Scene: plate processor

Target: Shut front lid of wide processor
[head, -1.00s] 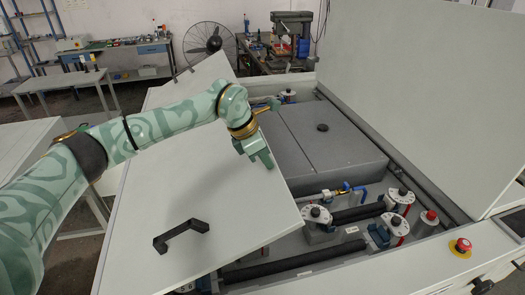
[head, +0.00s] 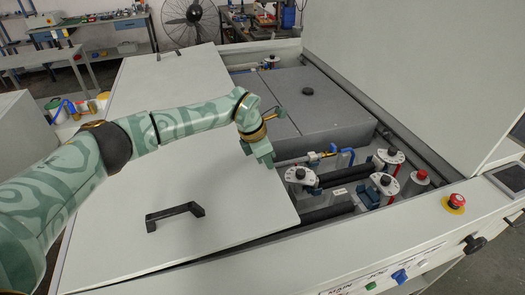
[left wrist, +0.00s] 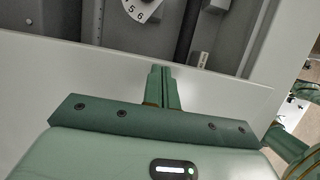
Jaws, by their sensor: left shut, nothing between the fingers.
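The white front lid (head: 220,215) of the wide processor (head: 400,228) lies nearly flat over the near left part of the machine, with a black handle (head: 174,214) on its top. My left gripper (head: 268,161) is shut and empty at the lid's inner right edge. In the left wrist view its closed fingers (left wrist: 163,86) point across the lid's edge (left wrist: 120,68) toward the open machine interior. I cannot tell whether the fingers touch the lid.
A raised white lid (head: 420,70) stands upright on the right side. The open interior holds a grey cover box (head: 310,100) and several dial valves (head: 300,174). A red emergency button (head: 456,200) sits on the near right rim. A fan (head: 190,22) stands behind.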

